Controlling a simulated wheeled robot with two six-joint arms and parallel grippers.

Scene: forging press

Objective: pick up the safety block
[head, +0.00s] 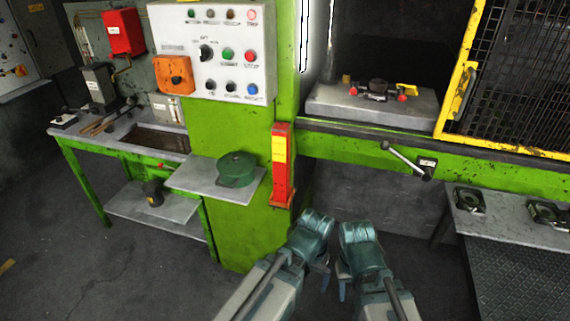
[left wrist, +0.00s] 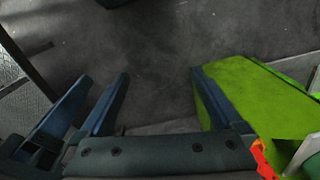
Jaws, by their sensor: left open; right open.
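The safety block is most likely the upright red bar (head: 282,165) with a yellow label, held against the front of the green press column. A small red and yellow part (left wrist: 262,158) shows at the lower right edge of the left wrist view; I cannot tell for sure that it is the same bar. My left gripper (head: 321,272) is open and empty, below and to the right of the bar, apart from it. Its spread fingers (left wrist: 160,80) point at bare floor in the left wrist view. My right gripper (head: 342,280) is open close beside the left one.
A small shelf with a green round part (head: 237,169) stands left of the bar. A control panel (head: 213,50) is above it. A workbench (head: 120,143) is at the left. A lever (head: 405,160) sticks out at the right, above a side table (head: 490,222).

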